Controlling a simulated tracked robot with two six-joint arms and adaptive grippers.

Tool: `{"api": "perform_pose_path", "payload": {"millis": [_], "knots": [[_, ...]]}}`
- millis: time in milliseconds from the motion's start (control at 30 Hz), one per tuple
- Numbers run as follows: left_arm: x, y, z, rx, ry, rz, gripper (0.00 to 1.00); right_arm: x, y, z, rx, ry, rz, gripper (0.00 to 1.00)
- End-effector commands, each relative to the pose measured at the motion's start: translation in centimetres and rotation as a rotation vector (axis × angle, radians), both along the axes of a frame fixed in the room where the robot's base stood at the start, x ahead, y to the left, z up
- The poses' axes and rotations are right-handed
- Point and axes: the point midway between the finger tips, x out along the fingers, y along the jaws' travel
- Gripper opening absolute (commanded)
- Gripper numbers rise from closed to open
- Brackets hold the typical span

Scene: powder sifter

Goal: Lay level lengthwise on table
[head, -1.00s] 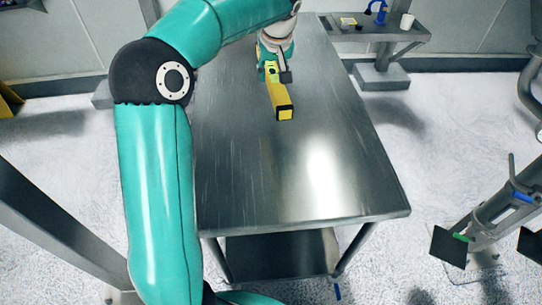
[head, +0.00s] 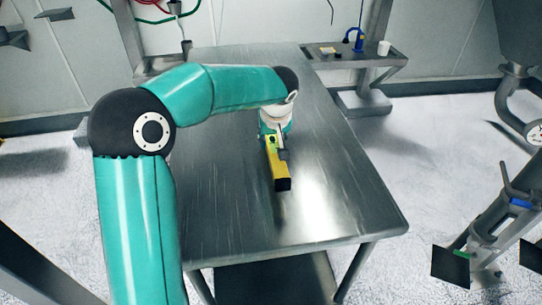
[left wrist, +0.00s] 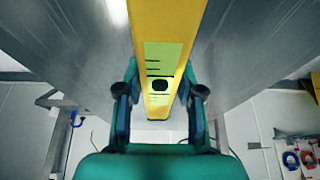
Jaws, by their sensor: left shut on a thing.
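The level (head: 277,172) is a yellow bar with a dark end, seen over the middle of the metal table (head: 330,205). Its length runs roughly along the table's long direction, with the dark end towards me. My left gripper (head: 277,143) is shut on the level near its far part. In the left wrist view the level (left wrist: 165,25) passes between the two fingers (left wrist: 160,88), and its pale green face with a dark round spot shows. I cannot tell whether its underside touches the table. My right gripper is not in view.
The tabletop is bare around the level. A side bench (head: 350,60) at the back right holds a white cup (head: 384,48), a blue tool (head: 355,40) and a small yellow item. A metal stand (head: 490,225) is on the floor at the right.

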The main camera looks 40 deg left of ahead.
Motion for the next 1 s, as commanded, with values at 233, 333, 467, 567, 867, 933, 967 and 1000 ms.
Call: {"api": "perform_pose_path", "payload": {"millis": [233, 333, 467, 567, 867, 933, 967, 1000], "knots": [[0.0, 0.1, -2.0, 0.001, -0.002, 0.001, 0.00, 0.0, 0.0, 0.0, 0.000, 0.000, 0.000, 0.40], [0.0, 0.0, -3.3, -0.002, 0.001, 0.000, 0.00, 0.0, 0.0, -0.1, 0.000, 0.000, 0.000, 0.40], [0.0, 0.1, -5.2, 0.000, 0.002, 0.001, 0.00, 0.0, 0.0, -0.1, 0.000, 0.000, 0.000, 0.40], [0.0, 0.0, -5.9, 0.000, 0.000, 0.001, 0.00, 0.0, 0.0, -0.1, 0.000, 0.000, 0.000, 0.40], [0.0, 0.0, -6.1, 0.001, -0.002, 0.001, 0.00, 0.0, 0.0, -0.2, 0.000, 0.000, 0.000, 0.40], [0.0, 0.0, -6.2, 0.000, -0.002, 0.001, 0.40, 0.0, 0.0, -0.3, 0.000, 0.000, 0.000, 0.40], [0.0, 0.0, -6.1, 0.000, -0.002, 0.001, 0.45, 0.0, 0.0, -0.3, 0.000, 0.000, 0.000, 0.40], [0.0, 0.0, -6.1, -0.001, -0.001, 0.001, 0.52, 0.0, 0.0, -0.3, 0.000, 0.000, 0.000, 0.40]]}}
